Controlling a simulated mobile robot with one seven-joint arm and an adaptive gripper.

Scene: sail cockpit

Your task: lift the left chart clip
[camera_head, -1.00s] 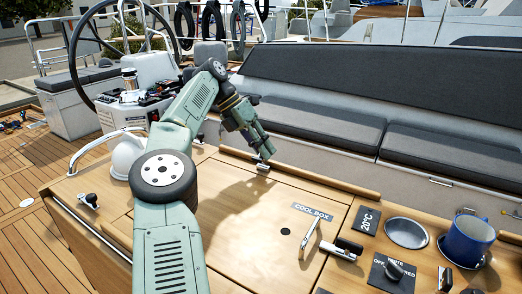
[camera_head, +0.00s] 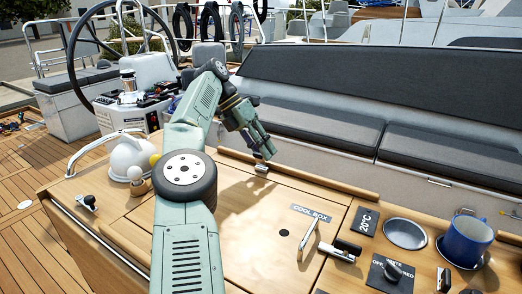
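A small clip with a pale face and dark parts (camera_head: 262,168) sits at the far edge of the wooden table top; it appears to be the left chart clip. My gripper (camera_head: 266,155) points down right at it, with the fingertips just above or touching it. The fingers overlap in this view, so I cannot tell whether they are apart or closed on it. A larger black and silver clip-like piece (camera_head: 346,249) lies further right and nearer, beside the cool box lid.
The cool box lid (camera_head: 255,225) has an upright pale handle (camera_head: 309,239). A blue mug (camera_head: 466,240), an empty cup recess (camera_head: 405,233) and a black knob (camera_head: 392,270) are at right. A raised wooden edge (camera_head: 320,184) runs behind.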

